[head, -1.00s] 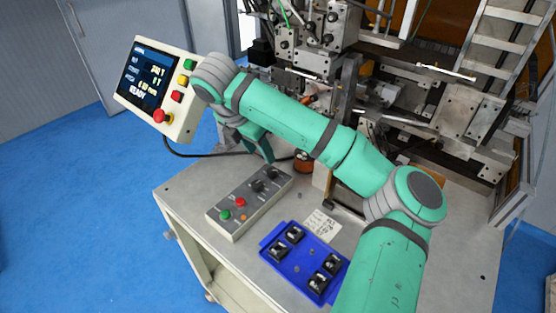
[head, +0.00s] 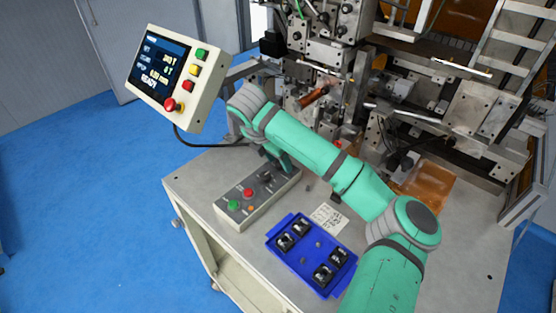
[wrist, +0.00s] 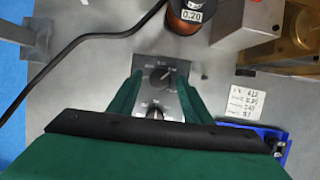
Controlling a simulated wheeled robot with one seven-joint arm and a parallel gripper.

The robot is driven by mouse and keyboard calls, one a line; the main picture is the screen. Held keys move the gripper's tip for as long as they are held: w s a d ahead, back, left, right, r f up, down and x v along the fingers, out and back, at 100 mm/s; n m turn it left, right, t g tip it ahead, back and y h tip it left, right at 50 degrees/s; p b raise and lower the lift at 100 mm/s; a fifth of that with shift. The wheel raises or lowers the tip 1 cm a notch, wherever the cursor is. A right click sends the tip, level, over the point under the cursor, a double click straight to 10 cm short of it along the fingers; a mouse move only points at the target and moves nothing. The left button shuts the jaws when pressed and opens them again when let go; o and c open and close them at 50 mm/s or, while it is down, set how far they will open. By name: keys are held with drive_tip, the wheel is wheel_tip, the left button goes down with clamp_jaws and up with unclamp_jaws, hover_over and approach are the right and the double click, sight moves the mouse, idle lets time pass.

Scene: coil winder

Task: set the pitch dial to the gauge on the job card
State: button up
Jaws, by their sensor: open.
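The grey control box (head: 245,205) has green and red buttons and two black dials in a row. The far dial (wrist: 163,76) lies between my gripper's fingertips in the wrist view, its pale pointer line slanting to the upper right. The near dial (wrist: 155,111) shows lower between the fingers; it also shows in the head view (head: 266,175). Dial labels are too small to read. My gripper (wrist: 160,78) is open and points down, its fingers either side of the far dial; contact cannot be told. The job card (head: 329,217) is a white handwritten note; it also shows in the wrist view (wrist: 245,98).
A blue tray (head: 272,241) with several black parts lies right of the box. A tilted panel (head: 205,95) with a READY screen stands behind, its cable nearby. A copper spool labelled 0.20 (wrist: 188,18) stands beyond the dials. The winder machine fills the back.

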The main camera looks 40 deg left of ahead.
drive_tip(key=c, duration=1.1)
drive_tip(key=shift+o, duration=0.2)
